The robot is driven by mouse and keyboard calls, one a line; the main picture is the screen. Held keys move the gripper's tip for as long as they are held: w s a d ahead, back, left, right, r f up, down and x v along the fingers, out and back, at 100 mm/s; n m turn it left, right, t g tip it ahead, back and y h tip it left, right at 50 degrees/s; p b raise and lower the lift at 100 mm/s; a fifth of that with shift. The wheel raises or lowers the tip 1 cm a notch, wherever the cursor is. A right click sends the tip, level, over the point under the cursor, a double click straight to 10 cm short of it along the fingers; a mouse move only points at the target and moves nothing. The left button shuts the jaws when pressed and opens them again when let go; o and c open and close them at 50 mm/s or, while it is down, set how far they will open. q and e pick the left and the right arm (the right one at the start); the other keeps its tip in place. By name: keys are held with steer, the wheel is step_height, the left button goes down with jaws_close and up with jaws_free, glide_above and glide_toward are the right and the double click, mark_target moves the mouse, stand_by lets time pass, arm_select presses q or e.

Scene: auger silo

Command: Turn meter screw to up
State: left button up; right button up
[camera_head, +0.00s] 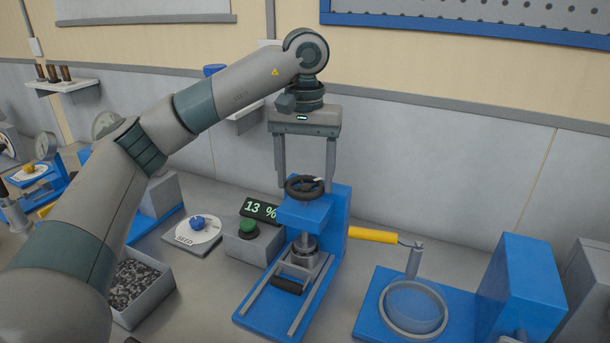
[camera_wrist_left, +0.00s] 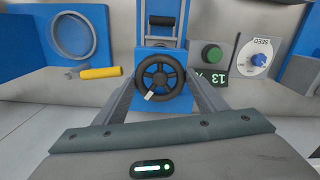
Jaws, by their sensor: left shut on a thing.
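The black handwheel (camera_head: 305,188), which I take to be the meter screw, sits on top of the blue press stand (camera_head: 334,215). It has a small white mark on its rim, at the back right in the head view and at the lower left in the left wrist view (camera_wrist_left: 149,95). My left gripper (camera_head: 306,182) points straight down from above, one finger on each side of the wheel, and is shut on it. The display (camera_head: 260,209) beside it reads 13 %. My right gripper is not in view.
A green button (camera_head: 248,228) and a SEED dial with a blue knob (camera_head: 197,223) lie left of the press. A yellow-handled crank (camera_head: 372,235) juts close to its right side. A bin of dark grains (camera_head: 136,287) stands at front left.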

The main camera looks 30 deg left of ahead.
arm_select(q)
steer(key=m, duration=0.6)
steer(key=shift+r, duration=0.1)
steer(key=m, duration=0.5)
steer(key=shift+m, duration=0.3)
steer(key=o, duration=1.1)
